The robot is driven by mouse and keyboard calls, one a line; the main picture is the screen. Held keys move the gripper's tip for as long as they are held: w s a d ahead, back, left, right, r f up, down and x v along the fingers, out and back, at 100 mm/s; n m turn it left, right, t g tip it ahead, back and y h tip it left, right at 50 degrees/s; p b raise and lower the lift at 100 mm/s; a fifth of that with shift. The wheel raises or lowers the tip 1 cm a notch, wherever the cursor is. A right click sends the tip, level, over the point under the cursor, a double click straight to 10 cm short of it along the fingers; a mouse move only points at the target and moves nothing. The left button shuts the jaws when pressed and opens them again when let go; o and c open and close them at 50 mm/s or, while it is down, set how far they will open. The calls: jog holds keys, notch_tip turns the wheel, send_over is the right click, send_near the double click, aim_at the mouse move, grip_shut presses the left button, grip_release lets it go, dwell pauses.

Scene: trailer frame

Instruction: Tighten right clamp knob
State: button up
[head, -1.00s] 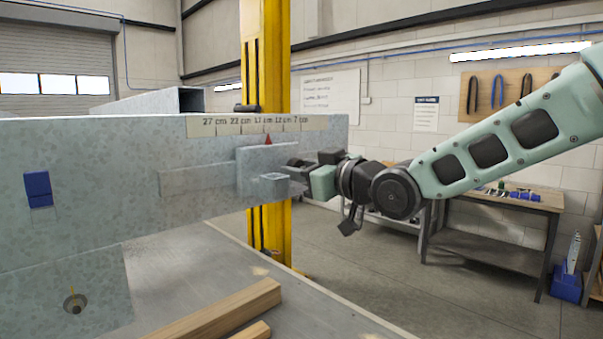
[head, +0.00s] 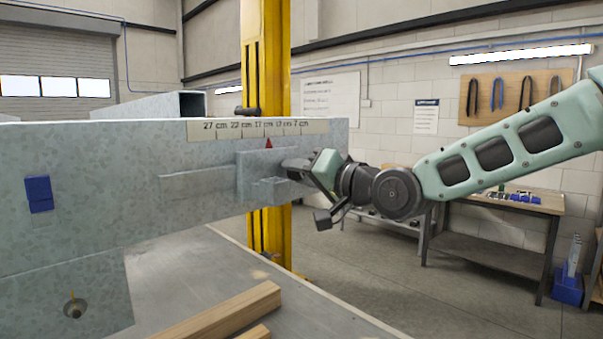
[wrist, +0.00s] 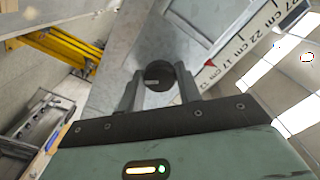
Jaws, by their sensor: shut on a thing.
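The dark round clamp knob (wrist: 158,76) sits between the two fingers of my gripper (wrist: 158,92) in the wrist view, and the fingers are shut on its sides. In the head view my gripper (head: 297,170) reaches in from the right to the grey sliding clamp (head: 262,168) on the long grey beam (head: 120,165). The knob is mostly hidden there by the fingers and clamp. A red pointer (head: 268,143) on the clamp stands under the scale strip (head: 257,128), near the 17 and 12 cm marks.
A yellow post (head: 266,60) stands behind the beam. Wooden bars (head: 222,313) lie on the grey table below. A blue block (head: 39,194) is on the beam's left part, with a round fitting (head: 74,308) below. A workbench (head: 500,205) stands at the back right.

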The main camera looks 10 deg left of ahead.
jog(key=shift+m+b, duration=0.75)
jog(key=shift+m, duration=2.85)
jog(key=o, duration=1)
jog(key=shift+d, duration=0.15)
jog(key=b+v, duration=0.4)
jog(key=v, duration=1.3)
